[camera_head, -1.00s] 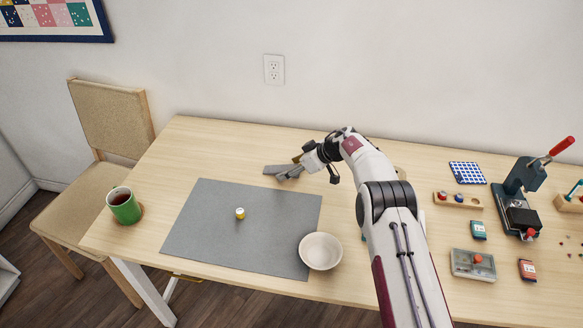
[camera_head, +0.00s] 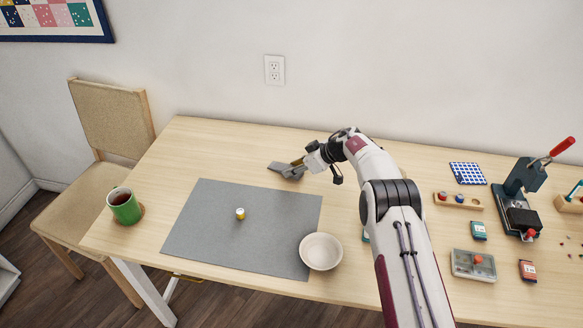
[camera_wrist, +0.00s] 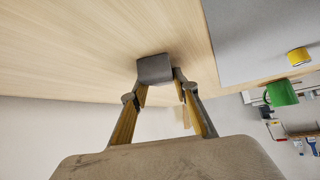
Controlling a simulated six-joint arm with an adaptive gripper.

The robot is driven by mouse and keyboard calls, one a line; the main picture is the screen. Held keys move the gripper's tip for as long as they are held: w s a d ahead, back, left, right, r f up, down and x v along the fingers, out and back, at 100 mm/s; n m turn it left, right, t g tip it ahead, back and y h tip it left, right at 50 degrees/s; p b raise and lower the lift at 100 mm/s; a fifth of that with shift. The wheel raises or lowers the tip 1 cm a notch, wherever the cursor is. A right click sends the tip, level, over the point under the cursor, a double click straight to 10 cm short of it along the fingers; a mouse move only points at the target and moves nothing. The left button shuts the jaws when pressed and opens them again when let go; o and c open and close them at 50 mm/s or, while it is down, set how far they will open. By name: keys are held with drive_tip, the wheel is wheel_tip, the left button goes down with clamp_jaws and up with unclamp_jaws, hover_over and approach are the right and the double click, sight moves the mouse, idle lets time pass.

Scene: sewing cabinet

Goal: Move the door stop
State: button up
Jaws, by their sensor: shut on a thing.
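The door stop (camera_head: 278,168) is a grey wedge at the back middle of the table, behind the grey mat. My gripper (camera_head: 294,168) reaches it from the right and is shut on it. In the wrist view the door stop (camera_wrist: 155,68) shows as a grey block at the fingertips (camera_wrist: 158,82). The fingers hide part of it in the head view. It is at or very close to the tabletop; I cannot tell if it touches.
The grey mat (camera_head: 220,250) holds a small yellow-and-white item (camera_head: 240,213). A white bowl (camera_head: 320,251) sits at its right front corner. A green mug (camera_head: 124,207) stands on the left. A press (camera_head: 520,195) and small boxes occupy the right. The table's back left is clear.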

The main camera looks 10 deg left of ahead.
sight(350, 184)
drive_tip(key=shift+s+d+f, duration=0.1)
drive_tip(key=shift+d+f, duration=0.15)
drive_tip(key=shift+d, duration=1.2)
drive_tip(key=shift+s+d+f, duration=0.1)
drive_tip(key=shift+d+f, duration=0.1)
drive_tip(key=shift+d, duration=1.2)
drive_tip(key=shift+s+d, duration=0.15)
drive_tip(key=shift+d, duration=6.75)
drive_tip(key=o, duration=1.2)
drive_tip(key=shift+c, duration=0.2)
drive_tip(key=shift+a+r, duration=0.15)
drive_tip(key=shift+r, duration=0.05)
drive_tip(key=shift+v, duration=1)
drive_tip(key=v, duration=1)
